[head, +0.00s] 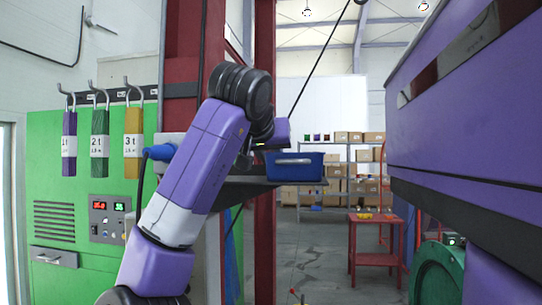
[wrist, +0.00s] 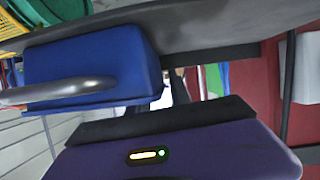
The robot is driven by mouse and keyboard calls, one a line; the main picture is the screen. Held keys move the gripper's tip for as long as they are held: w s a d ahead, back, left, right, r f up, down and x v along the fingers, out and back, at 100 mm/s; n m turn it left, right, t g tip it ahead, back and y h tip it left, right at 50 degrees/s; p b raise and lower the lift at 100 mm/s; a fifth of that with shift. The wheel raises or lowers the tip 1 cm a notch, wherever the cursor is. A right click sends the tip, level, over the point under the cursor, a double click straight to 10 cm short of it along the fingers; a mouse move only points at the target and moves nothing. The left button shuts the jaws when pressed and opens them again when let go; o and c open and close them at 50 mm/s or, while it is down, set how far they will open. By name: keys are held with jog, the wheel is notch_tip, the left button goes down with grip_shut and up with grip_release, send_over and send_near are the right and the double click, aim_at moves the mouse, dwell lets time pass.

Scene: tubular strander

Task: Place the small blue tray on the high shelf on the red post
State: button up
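The small blue tray (head: 296,166) has a grey bar handle on its near side. It sits level at the right end of the dark high shelf (head: 232,181), which is fixed at the red post (head: 264,215). My gripper (head: 277,135) is just above and left of the tray, partly hidden by my own arm. In the wrist view, which looks upside down, the blue tray (wrist: 95,65) and its handle lie beside the purple hand, against the grey shelf (wrist: 200,22). The handle appears free of the gripper. The fingertips do not show clearly.
A large purple machine (head: 470,110) fills the right. A red side table (head: 375,240) and a rack of boxes (head: 340,160) stand behind.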

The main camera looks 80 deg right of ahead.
jog(key=shift+r, duration=0.15)
jog(key=shift+a, duration=0.2)
jog(key=b+v, duration=0.2)
jog(key=v, duration=0.9)
jog(key=shift+a+r+b, duration=0.25)
jog(key=shift+b, duration=0.05)
